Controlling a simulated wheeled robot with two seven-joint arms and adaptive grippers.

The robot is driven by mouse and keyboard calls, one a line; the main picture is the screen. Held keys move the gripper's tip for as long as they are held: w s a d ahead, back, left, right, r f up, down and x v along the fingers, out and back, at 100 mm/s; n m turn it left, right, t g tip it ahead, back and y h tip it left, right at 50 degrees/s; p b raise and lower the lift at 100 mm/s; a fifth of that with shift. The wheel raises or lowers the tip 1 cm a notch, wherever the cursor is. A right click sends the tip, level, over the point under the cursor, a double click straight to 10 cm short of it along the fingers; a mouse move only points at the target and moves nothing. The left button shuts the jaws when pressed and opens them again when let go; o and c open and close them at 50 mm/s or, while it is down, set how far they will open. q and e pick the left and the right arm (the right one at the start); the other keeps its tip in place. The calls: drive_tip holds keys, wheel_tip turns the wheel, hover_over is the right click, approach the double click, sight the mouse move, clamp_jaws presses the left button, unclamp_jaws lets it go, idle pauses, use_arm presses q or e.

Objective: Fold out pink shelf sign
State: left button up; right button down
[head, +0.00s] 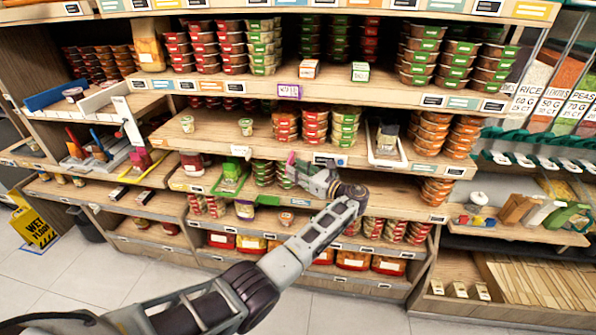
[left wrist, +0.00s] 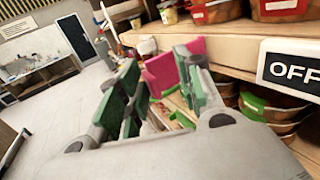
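The pink shelf sign (left wrist: 160,72) shows in the left wrist view as a flat bright pink panel. It sits beyond my left gripper (left wrist: 157,92), partly hidden by the right-hand finger. The two fingers, with green pads, stand apart with a gap between them. I cannot tell whether a finger touches the sign. In the head view, a small pink patch of the sign (head: 291,158) shows at the shelf edge by the tip of my left gripper (head: 298,172). The gripper and arm hide part of the shelf there. My right gripper is in neither view.
Shelves around the gripper hold stacked food tubs (head: 314,127), with a white tray (head: 387,147) to the right. A purple sign (head: 289,91) is on a higher shelf edge. Open floor lies left in the wrist view.

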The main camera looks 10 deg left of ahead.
use_arm(q)
wheel_tip(320, 180, up, 10)
idle(0.9)
idle(0.3)
